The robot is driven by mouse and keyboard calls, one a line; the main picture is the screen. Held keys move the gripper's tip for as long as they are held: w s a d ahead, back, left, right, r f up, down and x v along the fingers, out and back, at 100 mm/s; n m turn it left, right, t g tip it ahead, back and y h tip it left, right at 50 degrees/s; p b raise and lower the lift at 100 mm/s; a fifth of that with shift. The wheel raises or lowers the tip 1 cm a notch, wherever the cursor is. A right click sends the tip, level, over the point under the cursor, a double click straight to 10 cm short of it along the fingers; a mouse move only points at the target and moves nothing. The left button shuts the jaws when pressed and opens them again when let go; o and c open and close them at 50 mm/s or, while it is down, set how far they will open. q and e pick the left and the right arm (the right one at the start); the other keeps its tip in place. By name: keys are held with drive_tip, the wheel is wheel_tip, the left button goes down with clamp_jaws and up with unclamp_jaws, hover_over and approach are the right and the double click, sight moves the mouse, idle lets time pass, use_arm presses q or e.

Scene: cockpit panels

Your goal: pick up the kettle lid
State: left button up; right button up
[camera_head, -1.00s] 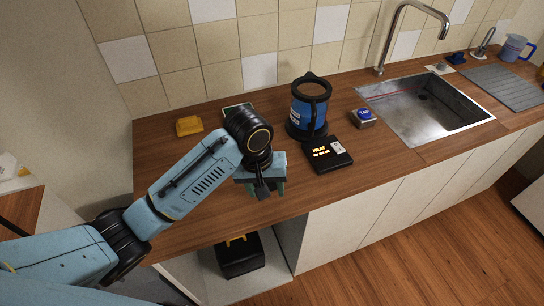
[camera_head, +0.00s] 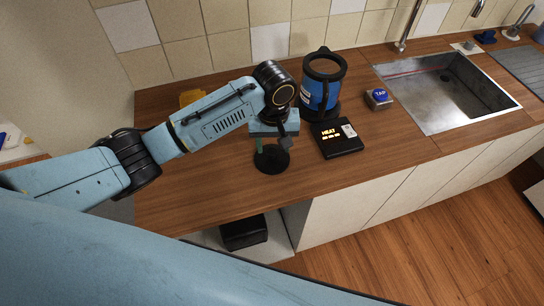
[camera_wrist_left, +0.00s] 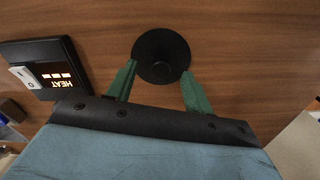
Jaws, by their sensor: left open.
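The kettle lid (camera_head: 272,160), a round black disc, lies on the wooden counter in front of my left gripper (camera_head: 274,141). In the left wrist view the lid (camera_wrist_left: 160,48) shows a small knob, and the green fingers of my left gripper (camera_wrist_left: 159,70) are open on either side of its near part. I see no clear contact. The blue kettle (camera_head: 321,82) with a black rim and handle stands upright behind and to the right, its top open. My right gripper is not in view.
A black HEAT panel (camera_head: 337,138) lies right of the lid; it also shows in the left wrist view (camera_wrist_left: 45,66). A TAP block (camera_head: 379,99) and the sink (camera_head: 447,90) are farther right. A yellow object (camera_head: 191,97) is behind my arm. The counter's front edge is near.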

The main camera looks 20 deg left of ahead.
sight(272, 151)
use_arm(q)
drive_tip(key=f, duration=0.3)
drive_tip(key=shift+w+a+f, duration=0.35)
drive_tip(key=shift+w+f, duration=0.05)
drive_tip(key=shift+f, duration=0.5)
drive_tip(key=c, duration=1.1)
